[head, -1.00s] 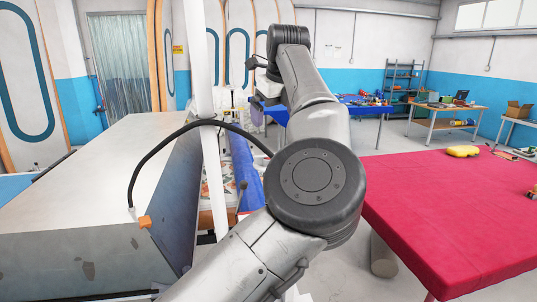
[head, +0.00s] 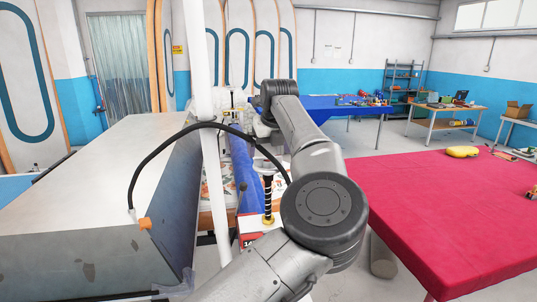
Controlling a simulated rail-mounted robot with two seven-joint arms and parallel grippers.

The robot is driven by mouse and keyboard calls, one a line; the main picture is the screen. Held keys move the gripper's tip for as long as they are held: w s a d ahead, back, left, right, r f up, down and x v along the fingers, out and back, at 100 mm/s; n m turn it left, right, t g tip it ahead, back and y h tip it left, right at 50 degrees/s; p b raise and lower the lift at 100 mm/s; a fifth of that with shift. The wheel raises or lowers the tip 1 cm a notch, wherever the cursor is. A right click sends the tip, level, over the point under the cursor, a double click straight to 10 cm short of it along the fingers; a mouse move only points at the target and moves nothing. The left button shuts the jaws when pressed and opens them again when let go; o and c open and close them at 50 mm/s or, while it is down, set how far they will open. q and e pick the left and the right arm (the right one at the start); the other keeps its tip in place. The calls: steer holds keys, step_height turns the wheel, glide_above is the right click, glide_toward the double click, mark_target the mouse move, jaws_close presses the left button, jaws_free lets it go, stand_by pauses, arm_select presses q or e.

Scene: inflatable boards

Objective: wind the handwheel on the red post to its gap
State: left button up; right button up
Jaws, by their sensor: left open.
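My left gripper (head: 263,130) hangs from the wrist near the middle of the head view, over the gap between the grey cabinet and the red table. It is small and partly lost against the clutter behind, and it touches nothing I can make out. Below it stands a thin dark spindle (head: 268,192) with gold bands and a pale top, on a red and white base (head: 250,237). My right gripper is out of view.
A large grey cabinet (head: 110,170) fills the left, with a black hose (head: 150,157) looping from it. A white pole (head: 211,170) stands left of the spindle. A red-topped table (head: 445,205) is at right. A blue table (head: 335,105) stands behind.

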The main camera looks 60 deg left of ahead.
mark_target(268, 157)
arm_select(q)
steer(key=shift+x, duration=1.5)
steer(key=c, duration=0.6)
steer(key=shift+f+b, duration=0.15)
steer(key=shift+b, duration=0.15)
steer(key=shift+c, duration=0.2)
steer(key=shift+m+b, duration=0.45)
steer(key=shift+m, duration=0.15)
steer(key=shift+t, duration=0.3)
steer(key=o, duration=0.6)
steer(key=shift+o, duration=0.2)
steer(key=shift+r, duration=0.25)
